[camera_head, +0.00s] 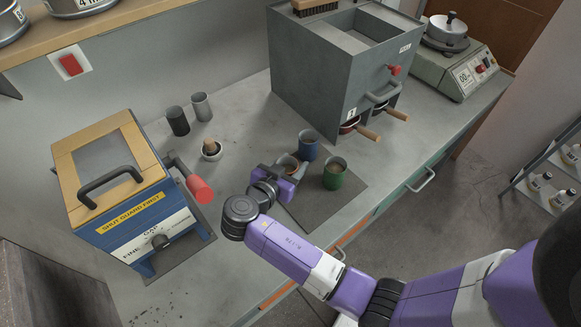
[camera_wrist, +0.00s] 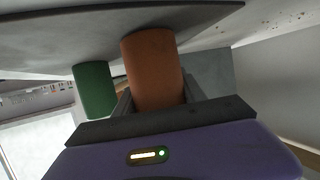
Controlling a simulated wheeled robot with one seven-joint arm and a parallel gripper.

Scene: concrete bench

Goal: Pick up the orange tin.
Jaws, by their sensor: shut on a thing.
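The orange tin (camera_wrist: 152,68) stands between my gripper's fingers in the wrist view, large in the middle. In the head view only part of the orange tin (camera_head: 288,161) shows behind my gripper (camera_head: 284,172), which is shut on it from the near left side. The tin is at the dark mat (camera_head: 311,210); I cannot tell whether its base touches it. In the wrist view the fingers (camera_wrist: 156,100) lie on either side of the tin.
A blue tin (camera_head: 308,146) and a green tin (camera_head: 334,175) stand close by on the right; the green one also shows in the wrist view (camera_wrist: 94,90). A grinder (camera_head: 120,190), a small bowl (camera_head: 211,152) and a grey furnace box (camera_head: 320,80) stand around.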

